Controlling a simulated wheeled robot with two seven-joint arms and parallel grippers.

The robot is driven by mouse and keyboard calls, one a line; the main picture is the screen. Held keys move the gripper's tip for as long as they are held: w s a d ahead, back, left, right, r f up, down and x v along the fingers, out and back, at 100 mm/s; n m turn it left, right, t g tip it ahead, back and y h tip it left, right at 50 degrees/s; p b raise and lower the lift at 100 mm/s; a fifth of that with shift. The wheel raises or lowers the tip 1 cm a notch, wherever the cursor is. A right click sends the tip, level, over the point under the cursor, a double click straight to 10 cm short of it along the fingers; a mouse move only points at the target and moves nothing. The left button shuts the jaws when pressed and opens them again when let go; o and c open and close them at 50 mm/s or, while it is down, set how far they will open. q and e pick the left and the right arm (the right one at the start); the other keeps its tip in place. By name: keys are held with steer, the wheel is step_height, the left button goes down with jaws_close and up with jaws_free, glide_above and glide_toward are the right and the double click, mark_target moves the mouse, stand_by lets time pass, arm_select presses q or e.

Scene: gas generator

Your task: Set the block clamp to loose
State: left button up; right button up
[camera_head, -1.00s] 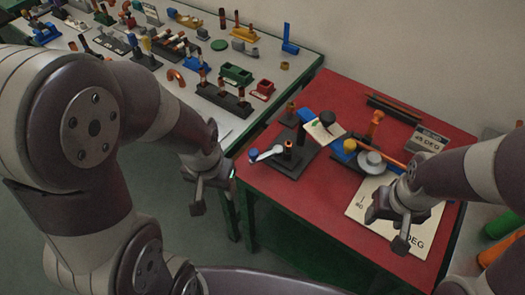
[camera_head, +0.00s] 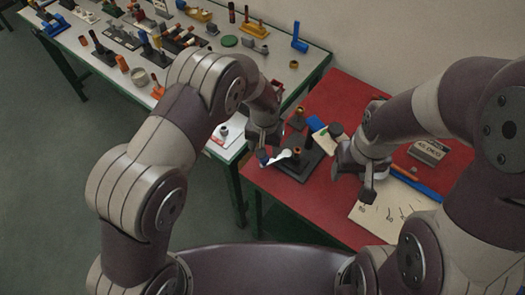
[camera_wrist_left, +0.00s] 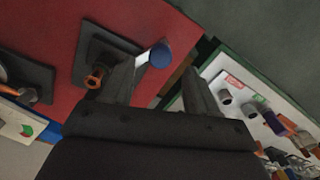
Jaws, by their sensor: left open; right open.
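A black-based clamp (camera_head: 287,171) with a copper post stands on the red table, and I take it to be the block clamp. Its pale lever (camera_head: 279,157) points left and ends in a blue knob (camera_head: 263,158). My left gripper (camera_head: 264,148) is open above the knob and partly hides it. In the left wrist view, the blue knob (camera_wrist_left: 160,54) shows between the two spread fingertips of the left gripper (camera_wrist_left: 164,72), nearer the left one; contact cannot be told. My right gripper (camera_head: 355,188) is open and empty, right of the clamp.
A pale table (camera_head: 232,62) at the back left is crowded with parts.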

arm_select(q)
step_height(320, 180, down, 3)
steer(key=shift+w+a+f, duration=0.1)
steer(key=shift+a, duration=0.05)
steer(key=shift+f, duration=0.6)
jaws_close()
